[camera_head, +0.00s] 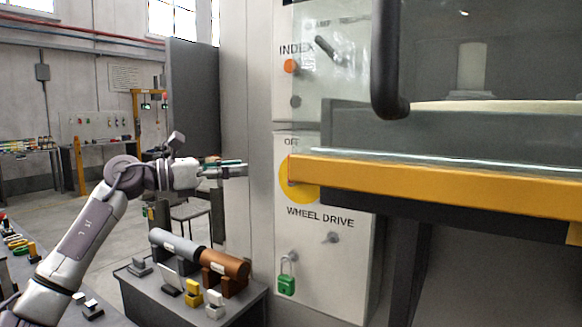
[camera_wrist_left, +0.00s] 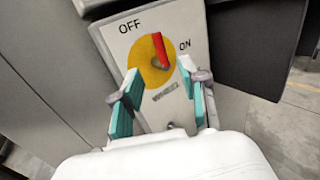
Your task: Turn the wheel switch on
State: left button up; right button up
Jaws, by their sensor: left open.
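The wheel switch is a yellow disc (camera_wrist_left: 150,72) with a red handle (camera_wrist_left: 160,49) on a white panel. In the left wrist view the handle points up, between the OFF label (camera_wrist_left: 130,26) and the ON label (camera_wrist_left: 185,44). In the head view, part of the yellow disc (camera_head: 296,181) shows above the words WHEEL DRIVE; an orange-yellow beam covers the rest. My left gripper (camera_head: 246,170) is left of the panel. Its teal-padded fingers (camera_wrist_left: 158,92) are open and empty, apart from the handle. My right gripper is not seen.
The orange-yellow beam (camera_head: 430,185) juts out right of the switch. A black handle (camera_head: 388,75) hangs above it. A green padlock (camera_head: 286,280) is low on the panel. A low table (camera_head: 240,302) with grey and brown cylinders stands below my left gripper.

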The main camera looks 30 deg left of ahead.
pick_arm(q)
jog(key=p+x, duration=0.5)
jog(key=x, duration=0.9)
jog(key=shift+a+f, duration=0.1)
jog(key=shift+f, duration=0.05)
grip_shut()
